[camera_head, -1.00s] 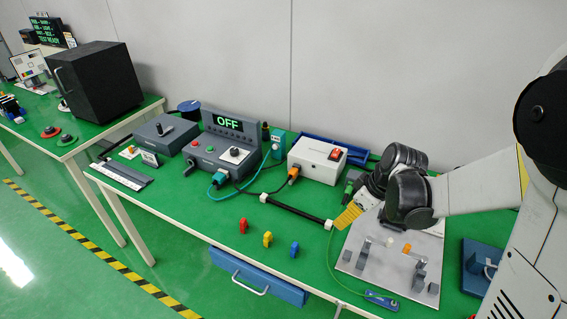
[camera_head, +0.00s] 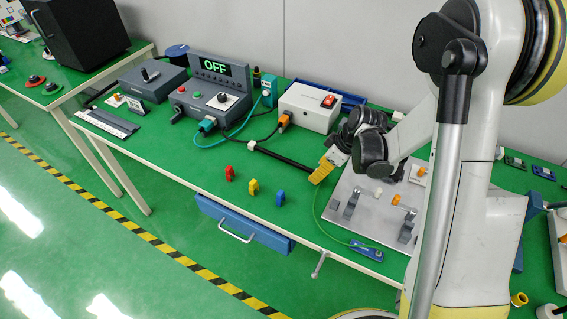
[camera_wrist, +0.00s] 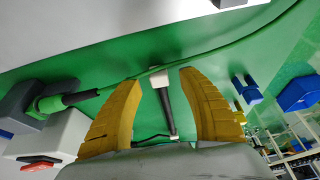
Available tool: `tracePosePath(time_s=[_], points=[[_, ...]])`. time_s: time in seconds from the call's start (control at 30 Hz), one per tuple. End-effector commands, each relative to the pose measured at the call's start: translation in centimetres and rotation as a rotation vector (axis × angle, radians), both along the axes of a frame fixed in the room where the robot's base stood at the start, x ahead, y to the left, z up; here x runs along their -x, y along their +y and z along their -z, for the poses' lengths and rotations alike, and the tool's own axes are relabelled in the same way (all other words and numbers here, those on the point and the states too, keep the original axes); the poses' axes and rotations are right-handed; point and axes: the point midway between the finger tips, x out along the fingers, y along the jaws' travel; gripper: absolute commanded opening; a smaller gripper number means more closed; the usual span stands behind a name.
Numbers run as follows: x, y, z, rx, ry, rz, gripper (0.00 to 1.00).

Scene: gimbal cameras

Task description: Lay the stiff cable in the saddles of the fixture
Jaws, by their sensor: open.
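The stiff cable (camera_head: 283,162) is a straight black rod with white end blocks, lying on the green bench. Its left end block shows in the head view; its right end is hidden behind my gripper. My gripper (camera_head: 321,172) has yellow ribbed fingers, open, at the cable's right end. In the wrist view the cable (camera_wrist: 167,102) shows in the gap between the open fingers (camera_wrist: 160,110); I cannot tell whether they touch it. The fixture (camera_head: 375,218) is a light grey plate to the right, with upright grey saddles (camera_head: 351,205) and small white and orange parts, partly hidden by my arm.
A white box (camera_head: 308,107) with a red switch and the grey "OFF" console (camera_head: 218,80) stand behind the cable. Red, yellow (camera_head: 253,187) and blue clips stand near the front edge. A blue tag (camera_head: 366,251) with a thin green wire lies before the fixture.

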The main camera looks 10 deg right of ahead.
Motion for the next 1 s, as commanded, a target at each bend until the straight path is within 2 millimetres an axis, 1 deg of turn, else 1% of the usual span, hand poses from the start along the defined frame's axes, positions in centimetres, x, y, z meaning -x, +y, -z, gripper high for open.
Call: tracePosePath(time_s=[0.03,0.1,0.3,0.37,0.4,0.47,0.5,0.87,1.0], points=[[-0.17,0.23,1.07,0.0,0.0,0.0,0.49],[-0.31,0.4,1.51,0.0,0.0,0.001,0.49],[-0.33,0.43,1.37,0.0,0.0,0.002,0.49],[-0.33,0.43,1.36,0.0,0.0,0.002,0.32],[-0.32,0.43,1.35,0.0,0.0,0.001,0.2],[-0.32,0.43,1.35,0.0,0.0,0.001,0.01],[-0.32,0.43,1.35,0.0,0.0,0.001,0.0],[-0.31,0.44,1.33,0.0,0.0,0.001,0.0],[-0.31,0.44,0.67,0.0,0.0,0.001,0.0]])
